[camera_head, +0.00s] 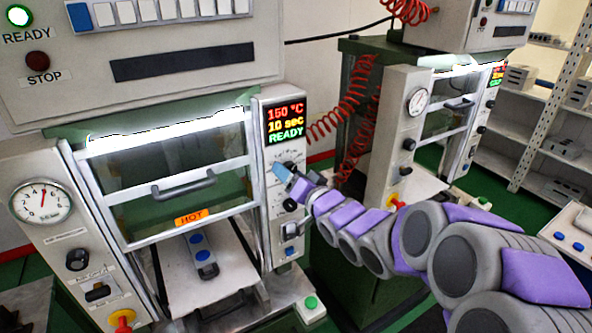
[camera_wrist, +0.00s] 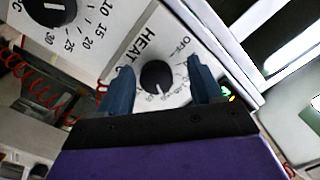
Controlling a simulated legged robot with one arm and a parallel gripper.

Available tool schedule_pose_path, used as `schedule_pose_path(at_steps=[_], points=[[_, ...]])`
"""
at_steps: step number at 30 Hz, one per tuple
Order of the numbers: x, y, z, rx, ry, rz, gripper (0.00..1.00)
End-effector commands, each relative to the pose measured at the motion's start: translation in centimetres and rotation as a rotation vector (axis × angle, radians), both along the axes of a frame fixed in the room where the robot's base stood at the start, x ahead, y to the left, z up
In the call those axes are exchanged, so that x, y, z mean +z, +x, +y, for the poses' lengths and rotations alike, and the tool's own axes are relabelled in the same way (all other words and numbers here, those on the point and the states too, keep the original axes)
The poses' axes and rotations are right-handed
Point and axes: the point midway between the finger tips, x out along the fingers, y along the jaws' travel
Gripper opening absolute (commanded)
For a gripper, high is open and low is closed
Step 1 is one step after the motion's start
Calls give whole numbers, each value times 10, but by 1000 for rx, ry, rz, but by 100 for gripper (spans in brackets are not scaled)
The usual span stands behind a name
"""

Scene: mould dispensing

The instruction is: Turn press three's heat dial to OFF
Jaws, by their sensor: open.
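The heat dial (camera_wrist: 156,77) is a round black knob on a white panel, with HEAT printed beside it. The OFF mark (camera_wrist: 181,43) is at its upper right in the wrist view. The dial's white pointer line seems to face down, away from OFF. My gripper (camera_wrist: 159,67) is open, with one blue finger on each side of the dial. I cannot tell whether the fingers touch it. In the head view, my gripper (camera_head: 281,172) is at the near press's right panel, below the display (camera_head: 286,124) reading 150 °C, 10 sec, READY, and hides the dial.
A second numbered dial (camera_wrist: 50,10) is close by; it shows below my gripper in the head view (camera_head: 290,204). A HOT label (camera_head: 191,217) marks the press door. Another press (camera_head: 402,140) stands to the right.

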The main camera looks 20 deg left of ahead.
Motion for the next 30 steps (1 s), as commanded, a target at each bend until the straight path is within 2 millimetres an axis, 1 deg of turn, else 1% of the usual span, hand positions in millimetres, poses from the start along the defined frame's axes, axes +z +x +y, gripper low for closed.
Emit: schedule_pose_path(at_steps=[2, 4, 9, 15, 20, 30], points=[[3, 6, -1, -1, 6, -2, 65], [5, 10, -7, 0, 14, -3, 65], [9, 14, -12, -1, 21, -4, 65], [7, 11, -6, -1, 16, -3, 65], [5, 12, -1, -2, 12, -1, 51], [7, 11, -8, 0, 17, -2, 18]])
